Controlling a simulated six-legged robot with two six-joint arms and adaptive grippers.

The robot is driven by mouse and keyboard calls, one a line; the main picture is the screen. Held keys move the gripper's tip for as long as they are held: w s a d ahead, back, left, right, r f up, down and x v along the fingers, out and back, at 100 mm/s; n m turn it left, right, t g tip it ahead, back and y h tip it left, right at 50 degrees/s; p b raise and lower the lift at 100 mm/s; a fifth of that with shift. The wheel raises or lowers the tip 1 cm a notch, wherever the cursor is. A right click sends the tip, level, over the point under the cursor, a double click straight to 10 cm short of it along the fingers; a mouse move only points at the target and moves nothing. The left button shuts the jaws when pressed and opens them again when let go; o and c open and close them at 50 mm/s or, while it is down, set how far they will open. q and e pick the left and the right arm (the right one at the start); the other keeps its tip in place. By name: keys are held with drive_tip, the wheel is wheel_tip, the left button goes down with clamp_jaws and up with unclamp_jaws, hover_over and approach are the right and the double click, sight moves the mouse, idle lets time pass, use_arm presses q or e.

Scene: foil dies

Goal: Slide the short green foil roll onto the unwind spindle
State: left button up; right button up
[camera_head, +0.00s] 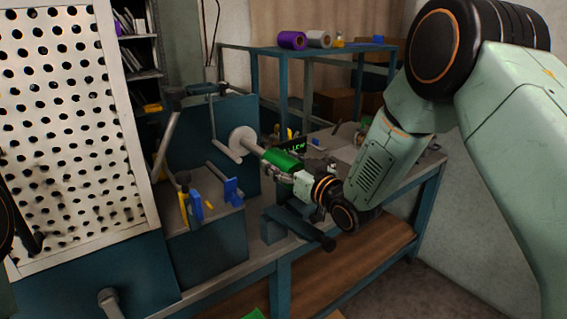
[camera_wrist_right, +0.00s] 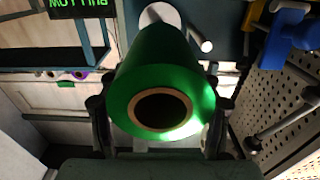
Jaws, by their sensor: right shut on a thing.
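The short green foil roll (camera_head: 283,160) is in my right gripper (camera_head: 291,169), whose fingers close around its sides. In the right wrist view the roll (camera_wrist_right: 148,68) shows its near end, with a tan core ring and a dark hole. The unwind spindle (camera_head: 242,140), a pale disc with a short shaft, stands on the blue machine just beyond the roll's far end. It lies roughly in line with the roll, and its pale end shows behind the roll in the wrist view (camera_wrist_right: 159,14). Whether the shaft tip enters the core is hidden. My left gripper is not in view.
A perforated white panel (camera_head: 70,120) stands at left. A purple roll (camera_head: 291,40) and a pale roll (camera_head: 318,39) lie on the back shelf. A small green-lettered display (camera_wrist_right: 80,6) is beside the roll.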

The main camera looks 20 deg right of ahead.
sight(255, 145)
drive_tip(key=shift+b+x, duration=2.05)
drive_tip(key=shift+x, duration=4.35)
drive_tip(key=o, duration=1.5)
drive_tip(key=shift+s+f, duration=0.1)
drive_tip(key=v, duration=1.2)
